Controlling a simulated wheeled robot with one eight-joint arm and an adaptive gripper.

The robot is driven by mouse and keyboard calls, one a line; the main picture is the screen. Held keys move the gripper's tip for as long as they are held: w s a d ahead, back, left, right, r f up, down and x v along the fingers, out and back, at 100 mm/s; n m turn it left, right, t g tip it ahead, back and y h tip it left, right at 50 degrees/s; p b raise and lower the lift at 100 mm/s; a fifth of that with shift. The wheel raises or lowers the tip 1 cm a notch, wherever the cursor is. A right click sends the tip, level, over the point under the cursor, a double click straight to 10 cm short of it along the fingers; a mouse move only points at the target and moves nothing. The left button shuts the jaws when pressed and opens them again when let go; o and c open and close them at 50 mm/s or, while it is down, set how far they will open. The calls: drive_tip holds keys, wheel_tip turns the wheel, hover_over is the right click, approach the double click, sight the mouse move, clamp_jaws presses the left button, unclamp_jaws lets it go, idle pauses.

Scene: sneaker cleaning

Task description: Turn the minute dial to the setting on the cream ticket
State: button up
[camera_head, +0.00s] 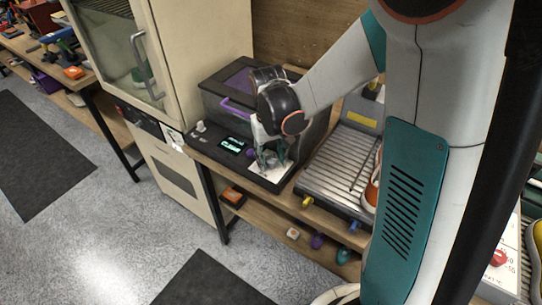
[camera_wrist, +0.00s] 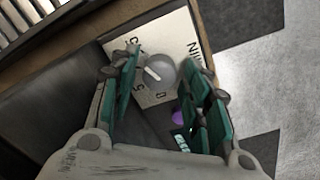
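The minute dial (camera_wrist: 160,74) is a round grey knob with a pale pointer bar. It sits on a cream plate (camera_wrist: 182,38) marked "MIN" and with numerals, partly covered by my fingers. My gripper (camera_wrist: 158,60) is open, one teal finger on each side of the dial in the wrist view; I cannot tell whether either touches it. In the head view my gripper (camera_head: 270,155) is low over the right end of the black console (camera_head: 205,150) and hides the dial. A small pale paper (camera_head: 173,137) hangs by the cream cabinet, perhaps the ticket; its writing is unreadable.
The console has a lit display (camera_head: 232,145), a purple knob (camera_wrist: 178,118) close to my fingers and a white switch (camera_head: 200,127). A dark clear-sided box (camera_head: 225,88) with a purple handle stands behind. A ribbed metal tray (camera_head: 335,165) lies to the right.

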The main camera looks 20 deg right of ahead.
sight(270, 159)
idle(0.3)
wheel_tip(270, 159, up, 12)
drive_tip(key=shift+a, duration=0.15)
idle(0.4)
drive_tip(key=s+r+t, duration=0.4)
drive_tip(key=s+t, duration=0.3)
drive_tip(key=s, duration=0.8)
drive_tip(key=shift+s, duration=0.1)
idle(1.9)
